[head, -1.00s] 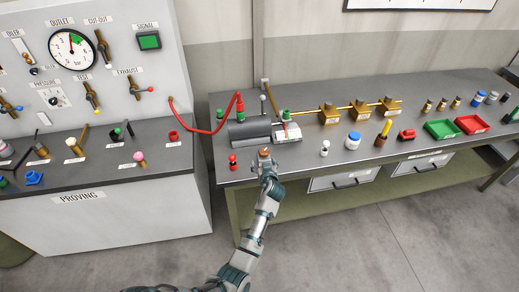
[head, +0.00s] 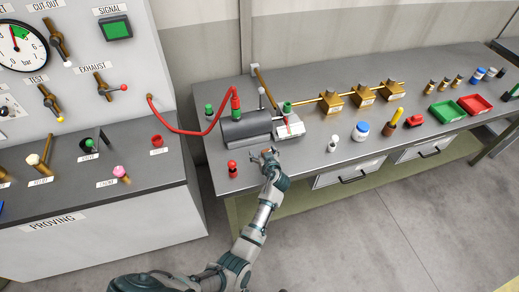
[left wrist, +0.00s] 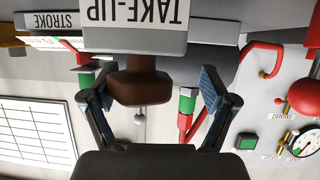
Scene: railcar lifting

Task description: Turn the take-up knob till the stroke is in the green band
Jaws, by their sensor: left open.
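The brown take-up knob (left wrist: 140,88) sits in the left wrist view under a plate lettered TAKE-UP (left wrist: 135,25). My left gripper (left wrist: 155,95) is open, with one finger on each side of the knob and a visible gap to each. In the head view my left gripper (head: 269,154) is at the bench's front edge, before the grey cylinder (head: 246,129), and mostly hides the knob. The stroke plate (head: 290,128) with a red pointer lies just behind it. A STROKE label (left wrist: 58,20) shows upside down; the pointer's place against the green band is too small to read. My right gripper is not in view.
A red hose (head: 185,131) runs from the proving panel to the cylinder. A red-topped peg (head: 233,168) stands left of the gripper. A white fitting (head: 333,143) and a blue-lidded jar (head: 361,130) stand to the right. Open floor lies in front.

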